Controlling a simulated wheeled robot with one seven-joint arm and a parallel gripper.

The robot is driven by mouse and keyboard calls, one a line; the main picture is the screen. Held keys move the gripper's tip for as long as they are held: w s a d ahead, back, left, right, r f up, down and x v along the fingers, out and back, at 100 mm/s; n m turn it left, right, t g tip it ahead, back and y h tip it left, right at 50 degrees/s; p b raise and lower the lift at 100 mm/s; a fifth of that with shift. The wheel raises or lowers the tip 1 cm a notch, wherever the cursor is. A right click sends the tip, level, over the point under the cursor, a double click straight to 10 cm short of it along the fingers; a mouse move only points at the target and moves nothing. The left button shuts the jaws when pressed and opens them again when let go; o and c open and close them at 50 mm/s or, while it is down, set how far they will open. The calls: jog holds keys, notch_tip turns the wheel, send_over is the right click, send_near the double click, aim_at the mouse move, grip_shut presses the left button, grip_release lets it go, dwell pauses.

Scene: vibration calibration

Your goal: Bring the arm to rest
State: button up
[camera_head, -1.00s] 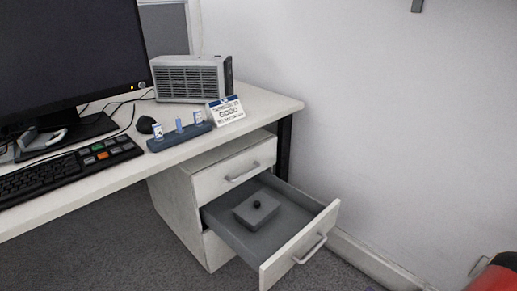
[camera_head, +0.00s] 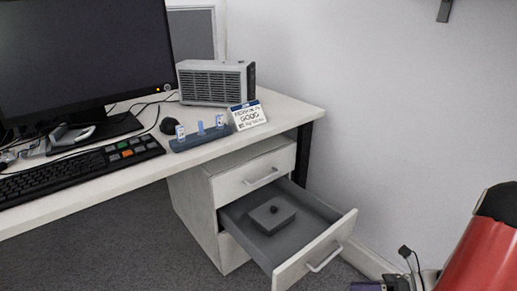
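A red and black link of my arm (camera_head: 490,240) shows at the lower right edge, in front of the white wall. It is apart from the drawer and the desk in the picture. The frame does not show what the gripper holds, if anything.
A white desk (camera_head: 290,115) carries a monitor (camera_head: 80,55), keyboard (camera_head: 70,178), grey vented box (camera_head: 215,83), small sign (camera_head: 247,115) and blue holder (camera_head: 200,138). Below, a drawer (camera_head: 315,258) stands open with a grey knobbed box (camera_head: 272,215) inside.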

jog(key=s+a+r+n+h, duration=0.3)
jog(key=r+n, duration=0.3)
jog(key=n, duration=0.4)
jog(key=s+a+r+n+t+h, duration=0.1)
jog(key=s+a+r+n+h, duration=0.2)
jog(key=n, duration=0.7)
jog(key=s+a+r+n+h, duration=0.2)
jog(key=a+r+n+h, duration=0.4)
jog(key=r+n+h, duration=0.2)
notch_tip(320, 180, up, 3)
jog(key=shift+s+a+f+n+t, duration=0.1)
jog(key=shift+s+a+n+t, duration=0.25)
jog(key=shift+n, duration=0.75)
